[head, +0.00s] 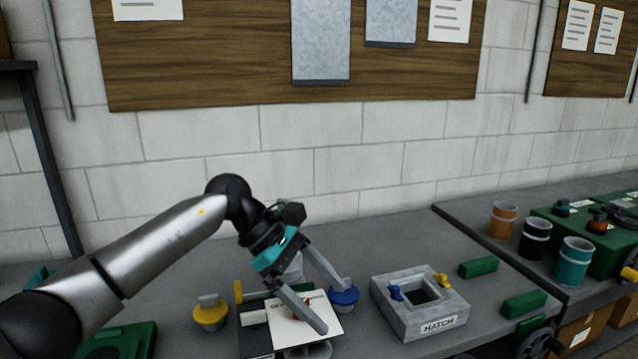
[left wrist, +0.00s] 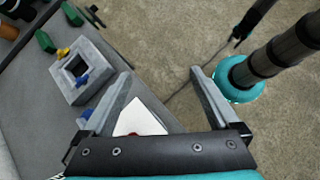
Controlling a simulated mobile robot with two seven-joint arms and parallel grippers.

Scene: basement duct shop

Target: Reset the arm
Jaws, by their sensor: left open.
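My left arm reaches in from the left in the head view. Its gripper (head: 325,300) is open, with its two grey fingers spread and nothing between them. It is above the bench, over a white card (head: 312,326) with a red mark. In the left wrist view the open fingers (left wrist: 160,90) frame part of the bench edge and the floor, and the white card (left wrist: 138,118) lies below them. My right gripper is not in the head view; a dark arm with a teal ring (left wrist: 240,80) shows in the left wrist view, its gripper not clear.
A grey hatch block (head: 428,328) with blue and yellow latches stands right of the gripper. Yellow (head: 210,315) and blue (head: 343,297) knobbed pieces flank the card. Green blocks (head: 478,267) lie farther right. Cups (head: 503,221) and a green case (head: 570,238) stand on the adjoining bench.

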